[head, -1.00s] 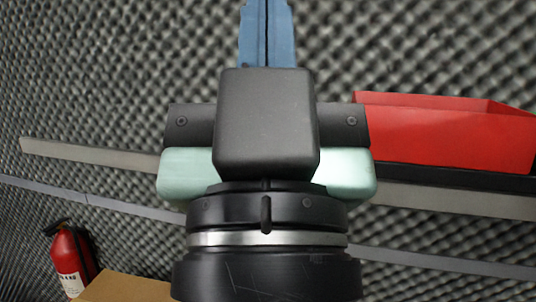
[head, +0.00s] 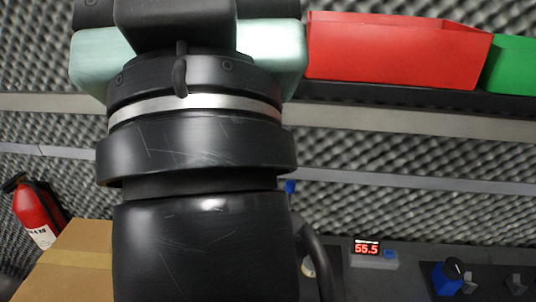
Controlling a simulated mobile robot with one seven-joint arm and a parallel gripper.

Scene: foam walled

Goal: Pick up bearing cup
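Only the rear of my gripper (head: 178,22) shows, a black body with pale mint sides at the top left of the head view. Its fingers are cut off by the top edge, so I cannot see whether they are open or hold anything. My black arm fills the left centre and hides part of the bench. I cannot clearly make out a bearing cup. A small pale round thing (head: 308,267) shows at the arm's right edge, mostly hidden, and I cannot tell what it is.
A red bin (head: 395,50) and a green bin (head: 515,65) stand on a shelf. Low at right are a red-digit display (head: 367,248) and a blue thing with a black knob (head: 446,279). A cardboard box (head: 75,262) and fire extinguisher (head: 38,212) are at left.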

